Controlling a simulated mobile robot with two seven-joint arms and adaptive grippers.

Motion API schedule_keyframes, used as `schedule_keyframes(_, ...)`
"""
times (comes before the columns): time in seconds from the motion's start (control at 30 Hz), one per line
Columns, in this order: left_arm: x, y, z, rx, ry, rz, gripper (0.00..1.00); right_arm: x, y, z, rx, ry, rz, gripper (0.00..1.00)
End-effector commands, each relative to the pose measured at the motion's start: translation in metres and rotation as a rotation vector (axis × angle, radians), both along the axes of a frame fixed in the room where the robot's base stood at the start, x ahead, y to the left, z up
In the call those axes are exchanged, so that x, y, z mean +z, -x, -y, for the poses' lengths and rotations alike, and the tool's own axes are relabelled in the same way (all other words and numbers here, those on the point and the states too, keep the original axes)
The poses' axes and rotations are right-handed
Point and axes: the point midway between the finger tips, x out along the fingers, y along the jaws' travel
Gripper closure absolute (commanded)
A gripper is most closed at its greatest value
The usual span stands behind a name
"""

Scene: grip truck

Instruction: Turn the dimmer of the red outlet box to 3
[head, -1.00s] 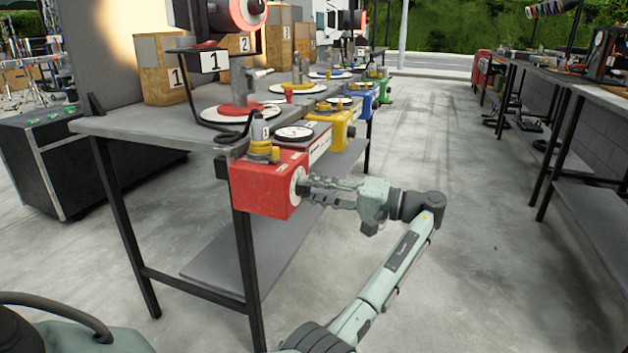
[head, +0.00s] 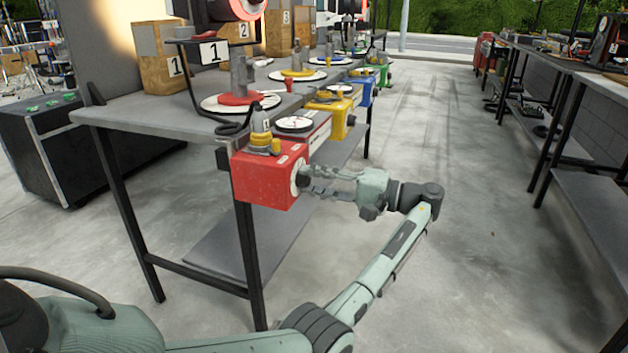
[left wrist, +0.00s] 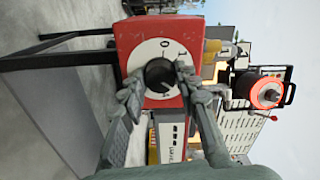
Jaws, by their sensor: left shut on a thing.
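The red outlet box (head: 262,178) hangs at the near corner of the workbench. Its white dial (head: 297,179) faces right, toward my left gripper (head: 306,184). In the left wrist view the red box (left wrist: 122,42) shows its white dial face (left wrist: 160,49) with a 0 and a 1 on it. The black dimmer knob (left wrist: 159,76) is at the dial's middle. My left gripper (left wrist: 157,82) is shut on the knob, one finger on each side. Which number the knob points to I cannot tell. My right gripper does not show.
The workbench (head: 150,116) has a reel (head: 240,98) with a red base and several wooden crates. A yellow outlet box (head: 345,122) sits behind the red one, with blue and green ones beyond. The concrete floor at right is open up to another bench (head: 590,185).

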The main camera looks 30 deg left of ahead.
Motion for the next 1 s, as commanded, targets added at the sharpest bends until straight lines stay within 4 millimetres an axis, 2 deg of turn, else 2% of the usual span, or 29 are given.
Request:
schedule_keyframes(0.07,0.002,-0.002,0.0,-0.006,-0.003,0.002,0.98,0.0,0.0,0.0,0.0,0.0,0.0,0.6)
schedule_keyframes(0.1,0.002,-0.002,0.0,-0.006,-0.003,0.002,0.68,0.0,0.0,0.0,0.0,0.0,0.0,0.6)
schedule_keyframes(0.27,0.001,-0.001,0.0,-0.004,-0.002,0.002,0.48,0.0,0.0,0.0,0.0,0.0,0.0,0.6)
schedule_keyframes(0.53,0.001,-0.001,0.0,-0.002,-0.001,0.001,0.48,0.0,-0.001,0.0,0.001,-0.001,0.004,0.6)
schedule_keyframes(0.67,0.001,-0.003,0.008,-0.002,0.001,0.001,0.48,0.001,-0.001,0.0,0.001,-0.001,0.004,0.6)
schedule_keyframes(0.77,0.001,-0.007,0.023,-0.005,0.0,0.001,0.48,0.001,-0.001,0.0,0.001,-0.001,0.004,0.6)
schedule_keyframes(1.0,0.002,-0.019,0.076,-0.005,0.001,0.0,0.48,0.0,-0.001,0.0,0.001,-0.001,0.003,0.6)
